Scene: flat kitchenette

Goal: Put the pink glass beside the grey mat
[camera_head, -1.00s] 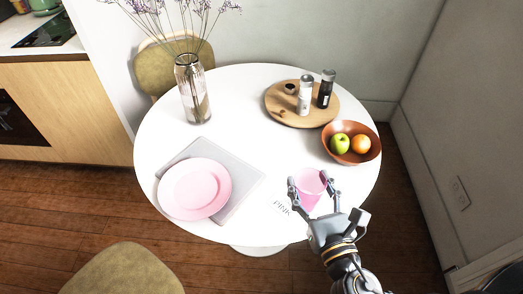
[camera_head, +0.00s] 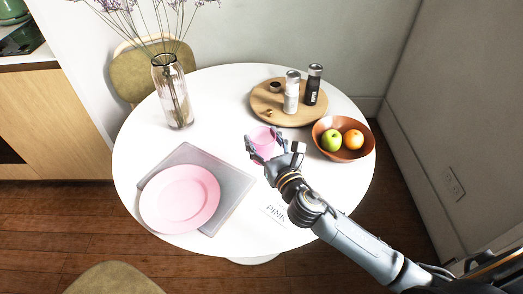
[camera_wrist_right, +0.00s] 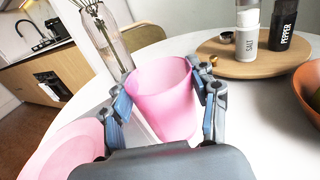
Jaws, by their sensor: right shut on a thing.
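The pink glass (camera_head: 264,140) is held upright in my right gripper (camera_head: 266,149), right of and behind the grey mat. In the right wrist view the glass (camera_wrist_right: 165,98) sits between both fingers of the gripper (camera_wrist_right: 168,100). The grey mat (camera_head: 232,186) lies at the front left of the round white table, with a pink plate (camera_head: 180,198) on it. I cannot tell whether the glass touches the table. My left gripper is not in view.
A glass vase (camera_head: 172,92) with dried stems stands at the back left. A round wooden board (camera_head: 267,107) with salt and pepper is behind the glass. A brown bowl (camera_head: 343,154) with an apple and an orange is at right.

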